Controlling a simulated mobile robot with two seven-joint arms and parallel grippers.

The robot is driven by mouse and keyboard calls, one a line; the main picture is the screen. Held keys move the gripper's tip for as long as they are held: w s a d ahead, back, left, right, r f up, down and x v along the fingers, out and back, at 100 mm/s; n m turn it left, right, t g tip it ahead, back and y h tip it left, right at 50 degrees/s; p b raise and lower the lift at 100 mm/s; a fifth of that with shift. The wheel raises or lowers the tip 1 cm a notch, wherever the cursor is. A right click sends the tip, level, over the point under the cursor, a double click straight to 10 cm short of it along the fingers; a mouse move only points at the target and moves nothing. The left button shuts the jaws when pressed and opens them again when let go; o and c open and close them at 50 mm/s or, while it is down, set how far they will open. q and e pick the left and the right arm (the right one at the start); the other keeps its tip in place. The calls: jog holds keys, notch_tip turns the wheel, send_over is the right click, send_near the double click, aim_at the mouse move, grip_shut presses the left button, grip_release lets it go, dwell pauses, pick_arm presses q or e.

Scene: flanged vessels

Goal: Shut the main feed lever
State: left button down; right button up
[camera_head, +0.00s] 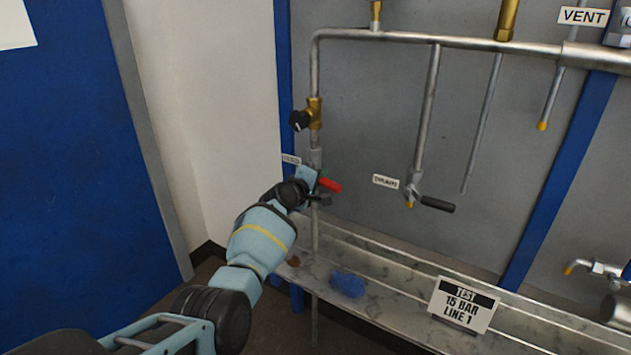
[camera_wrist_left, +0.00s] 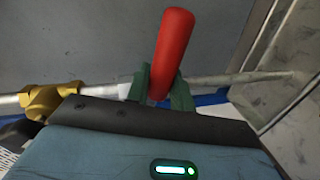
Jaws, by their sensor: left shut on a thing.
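The red lever (camera_head: 331,185) is on the vertical pipe at the left of the panel, by a small label (camera_head: 291,160) too blurred to read surely. Its red handle points right, roughly crosswise to the pipe. My left gripper (camera_head: 318,182) reaches it from the lower left and is shut on it. In the left wrist view the green fingertips (camera_wrist_left: 161,85) close around the base of the red lever (camera_wrist_left: 174,48), whose free end sticks up past them. The valve body is largely hidden by the gripper. My right gripper is not in view.
A brass valve with a black knob (camera_head: 302,120) sits above on the same pipe. A black-handled lever (camera_head: 437,204) is to the right. Below is a marbled shelf (camera_head: 395,312) with a blue cloth-like lump (camera_head: 347,285) and a TEST sign (camera_head: 463,304).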

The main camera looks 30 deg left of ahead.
pick_arm(q)
jog(key=shift+d+r+n+h, duration=0.15)
jog(key=shift+r+n+h, duration=0.15)
jog(key=shift+r+n, duration=0.4)
jog(key=shift+f, duration=0.1)
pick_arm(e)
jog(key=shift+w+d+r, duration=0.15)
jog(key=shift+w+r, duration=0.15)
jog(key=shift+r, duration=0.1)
pick_arm(q)
jog(key=shift+n, duration=0.3)
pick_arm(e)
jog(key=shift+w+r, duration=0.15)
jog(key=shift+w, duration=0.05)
pick_arm(q)
jog(key=c, duration=1.3)
grip_release()
jog(key=shift+o, duration=0.2)
jog(key=shift+p, duration=0.3)
